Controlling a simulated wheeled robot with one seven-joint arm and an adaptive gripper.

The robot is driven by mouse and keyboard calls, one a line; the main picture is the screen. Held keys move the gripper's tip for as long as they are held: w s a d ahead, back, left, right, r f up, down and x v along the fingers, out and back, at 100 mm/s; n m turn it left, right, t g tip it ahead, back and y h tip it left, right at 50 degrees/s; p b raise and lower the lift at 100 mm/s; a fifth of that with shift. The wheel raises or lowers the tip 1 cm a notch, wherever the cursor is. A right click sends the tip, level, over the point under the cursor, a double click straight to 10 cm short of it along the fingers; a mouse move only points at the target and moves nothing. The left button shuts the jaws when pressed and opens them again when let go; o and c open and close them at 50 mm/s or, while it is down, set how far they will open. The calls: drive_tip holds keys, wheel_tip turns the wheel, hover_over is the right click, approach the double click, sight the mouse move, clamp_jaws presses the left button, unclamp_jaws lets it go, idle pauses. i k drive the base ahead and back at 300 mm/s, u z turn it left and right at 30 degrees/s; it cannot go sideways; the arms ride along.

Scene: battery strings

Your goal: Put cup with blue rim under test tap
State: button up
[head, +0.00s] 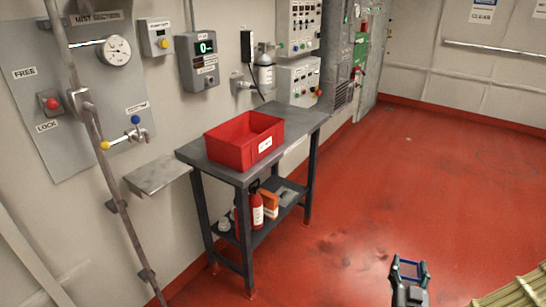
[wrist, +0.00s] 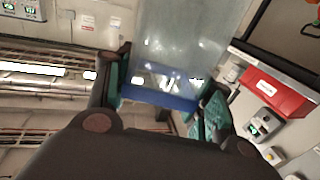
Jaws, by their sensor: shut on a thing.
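The cup with the blue rim (head: 423,270) is at the lower right of the head view, held out over the red floor. In the wrist view its blue band (wrist: 165,97) and clear wall (wrist: 180,40) show between the fingers. My gripper (head: 408,274) is shut on the cup, with the fingers on either side of it; it also fills the lower wrist view (wrist: 165,100). The test tap (head: 128,138), with a blue knob and a yellow end, is on the grey wall panel at left, far from my gripper. A small grey shelf (head: 158,175) is below the tap.
A dark table (head: 300,122) with a red bin (head: 232,150) stands right of the shelf. A fire extinguisher (head: 256,211) is on its lower shelf. A slanted pipe (head: 110,180) passes in front of the panel. The red floor (head: 400,180) right of the table is clear.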

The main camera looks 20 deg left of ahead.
sight(155, 169)
drive_tip(key=u, duration=2.15)
drive_tip(key=i, duration=0.2)
drive_tip(key=z, duration=0.3)
